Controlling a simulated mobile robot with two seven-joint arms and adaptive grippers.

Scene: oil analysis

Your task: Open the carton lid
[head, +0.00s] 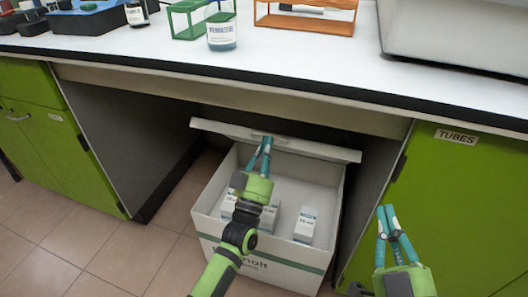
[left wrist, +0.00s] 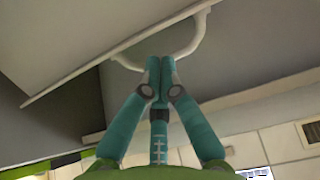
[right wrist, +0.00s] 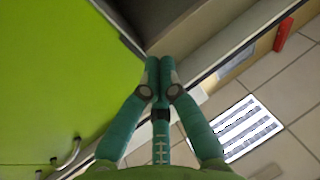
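The white carton (head: 325,225) stands on the floor in the open bay under the bench. Its lid (head: 325,151) is raised at the back of the carton and the inside is visible. The lid also shows from close by in the left wrist view (left wrist: 85,45). My left gripper (head: 266,143) reaches over the carton, shut at the pale lid handle (left wrist: 194,40); its fingertips meet on the bar. The contact itself is partly hidden by the fingers. My right gripper (head: 386,212) is shut and empty, right of the carton in front of the green cabinet.
Several small white boxes (head: 306,225) stand inside the carton. Green cabinets flank the bay, the right one (head: 460,190) labelled TUBES. The bench top (head: 300,50) overhangs the carton and bears a labelled jar (head: 221,34), a green rack (head: 185,22) and an orange rack (head: 300,22).

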